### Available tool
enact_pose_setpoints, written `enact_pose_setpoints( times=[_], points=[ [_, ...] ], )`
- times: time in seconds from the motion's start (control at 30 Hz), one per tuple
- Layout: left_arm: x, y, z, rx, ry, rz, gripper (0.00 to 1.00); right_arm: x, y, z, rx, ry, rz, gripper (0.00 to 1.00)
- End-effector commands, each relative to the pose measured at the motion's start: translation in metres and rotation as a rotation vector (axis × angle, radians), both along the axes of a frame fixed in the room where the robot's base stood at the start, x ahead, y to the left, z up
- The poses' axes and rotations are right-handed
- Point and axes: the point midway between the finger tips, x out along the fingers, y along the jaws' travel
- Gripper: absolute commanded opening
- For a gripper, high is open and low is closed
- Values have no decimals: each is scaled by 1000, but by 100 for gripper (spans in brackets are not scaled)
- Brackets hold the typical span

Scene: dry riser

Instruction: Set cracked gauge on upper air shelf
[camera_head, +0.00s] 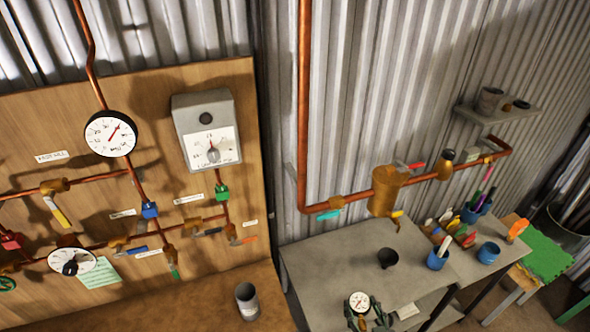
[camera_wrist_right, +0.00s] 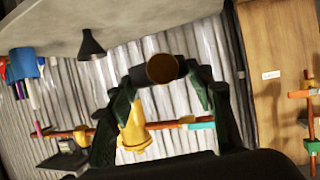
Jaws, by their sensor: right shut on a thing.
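A small gauge (camera_head: 359,302) with a round white dial and dark rim is at the bottom of the head view. My right gripper (camera_head: 368,321) is shut on it, over the grey table. In the right wrist view the gauge's round brown end (camera_wrist_right: 161,68) sits between the green fingertips of the gripper (camera_wrist_right: 158,78). Whether its glass is cracked is too small to tell. A small grey wall shelf (camera_head: 480,115) is at the upper right, well away from the gripper; I cannot tell if it is the upper air shelf. My left gripper is not in view.
The shelf carries a grey pot (camera_head: 490,99) and small dark items. A copper pipe with a brass filter body (camera_head: 384,190) runs along the wall below it. A gauge board (camera_head: 215,85) stands left.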

Motion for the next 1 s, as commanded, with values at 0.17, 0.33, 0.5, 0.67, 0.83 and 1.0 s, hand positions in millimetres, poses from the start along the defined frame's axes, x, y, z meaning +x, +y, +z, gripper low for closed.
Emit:
enact_pose_setpoints(
  times=[0.17, 0.33, 0.5, 0.67, 0.83, 1.0],
  points=[
    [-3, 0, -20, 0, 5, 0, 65, -8, -15, 3, 21, -3, -98, 13],
    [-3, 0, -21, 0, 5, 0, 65, -11, -19, 7, 24, -2, -123, 13],
    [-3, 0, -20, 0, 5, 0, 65, -9, -19, 6, 25, -4, -132, 13],
    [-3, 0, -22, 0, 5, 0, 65, -1, -13, -2, 32, -8, -189, 13],
    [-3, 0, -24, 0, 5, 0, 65, 10, 1, -11, 36, -12, -281, 13],
    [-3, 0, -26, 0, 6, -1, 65, 19, 18, -15, 31, -8, -355, 13]
  ],
)
